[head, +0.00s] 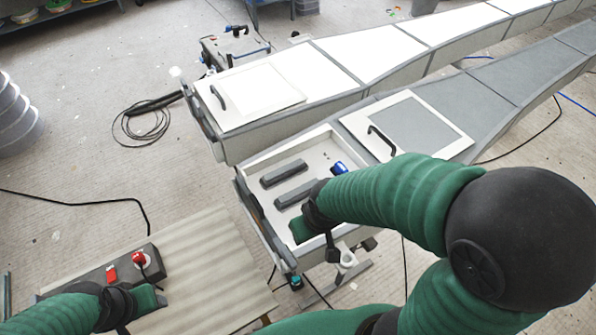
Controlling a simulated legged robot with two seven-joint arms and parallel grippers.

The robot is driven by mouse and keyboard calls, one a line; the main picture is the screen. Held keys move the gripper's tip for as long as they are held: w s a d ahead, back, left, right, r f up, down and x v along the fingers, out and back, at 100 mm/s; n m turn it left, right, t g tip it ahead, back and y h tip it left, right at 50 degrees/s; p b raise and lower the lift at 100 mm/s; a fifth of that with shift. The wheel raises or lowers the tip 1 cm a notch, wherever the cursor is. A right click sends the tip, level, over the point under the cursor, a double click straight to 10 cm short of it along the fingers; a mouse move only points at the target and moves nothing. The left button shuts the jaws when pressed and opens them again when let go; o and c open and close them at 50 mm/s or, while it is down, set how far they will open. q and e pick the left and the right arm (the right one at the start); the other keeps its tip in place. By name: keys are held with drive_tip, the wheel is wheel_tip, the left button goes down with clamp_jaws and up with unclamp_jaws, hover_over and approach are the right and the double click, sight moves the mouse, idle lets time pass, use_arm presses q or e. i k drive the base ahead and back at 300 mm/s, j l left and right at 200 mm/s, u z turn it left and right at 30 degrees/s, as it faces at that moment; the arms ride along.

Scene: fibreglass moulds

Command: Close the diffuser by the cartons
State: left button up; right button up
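No cartons are recognisable, and I cannot tell for certain which thing is the diffuser. The near long grey mould (510,68) has an open box-like end (322,150) holding two dark grey bars and a small blue item (338,168). A framed grey panel (410,122) with a black handle lies beside this opening. My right gripper (314,232) is over the front of the open box; whether it touches anything is unclear. My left gripper (135,303) is low at the left, by a wooden board. Neither gripper's finger gap shows clearly.
A second long white mould (370,50) lies behind, with a handled white panel (250,96) over its end. A dark power box (98,275) with red parts is near my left gripper on the board (205,260). Cables cross the floor. Open floor lies at the left.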

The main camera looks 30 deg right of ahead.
sight(401, 123)
drive_tip(key=k+l+z, duration=0.1)
drive_tip(key=z, duration=0.35)
drive_tip(key=k+l+z, duration=0.2)
drive_tip(key=z, duration=0.25)
drive_tip(key=k+l+z, duration=0.2)
drive_tip(key=z, duration=0.25)
drive_tip(key=i+l, duration=0.45)
drive_tip(key=z, duration=0.05)
